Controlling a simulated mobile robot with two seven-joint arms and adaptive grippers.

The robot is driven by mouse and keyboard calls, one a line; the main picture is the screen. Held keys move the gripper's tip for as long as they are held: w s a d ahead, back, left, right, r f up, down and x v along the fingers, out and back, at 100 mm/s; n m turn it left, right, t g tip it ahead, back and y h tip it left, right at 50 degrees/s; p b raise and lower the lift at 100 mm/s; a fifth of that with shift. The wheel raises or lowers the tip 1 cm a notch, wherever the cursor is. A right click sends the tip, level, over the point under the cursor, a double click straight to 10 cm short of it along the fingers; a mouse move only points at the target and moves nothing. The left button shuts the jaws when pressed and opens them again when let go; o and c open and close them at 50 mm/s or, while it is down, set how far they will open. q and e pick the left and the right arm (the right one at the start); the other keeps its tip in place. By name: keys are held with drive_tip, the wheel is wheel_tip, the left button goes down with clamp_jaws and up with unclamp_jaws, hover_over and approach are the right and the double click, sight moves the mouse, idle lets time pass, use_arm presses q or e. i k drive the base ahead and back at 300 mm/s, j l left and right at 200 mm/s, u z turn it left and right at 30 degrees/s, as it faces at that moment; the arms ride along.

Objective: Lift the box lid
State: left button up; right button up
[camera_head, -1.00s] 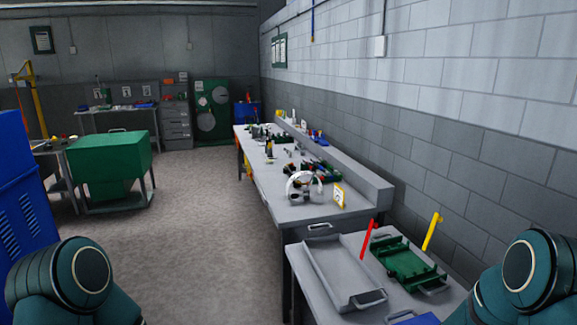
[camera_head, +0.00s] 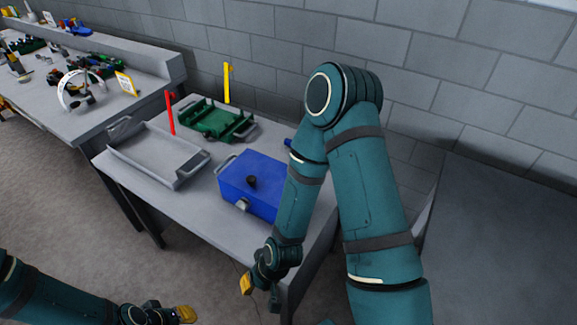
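My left gripper (camera_head: 185,314) is at the bottom edge, away from the table, with a yellow tip showing. Its opening is also unclear.
A grey tray (camera_head: 150,153) and a green tray (camera_head: 213,120) stand left of the box, with a red post (camera_head: 170,112) and a yellow post (camera_head: 227,83) nearby. A cluttered workbench (camera_head: 85,118) is at left. A block wall (camera_head: 250,40) stands behind.

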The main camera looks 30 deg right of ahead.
sight(262, 177)
drive_tip(key=z, duration=0.7)
drive_tip(key=i+j+u, duration=0.65)
drive_tip(key=u, duration=0.15)
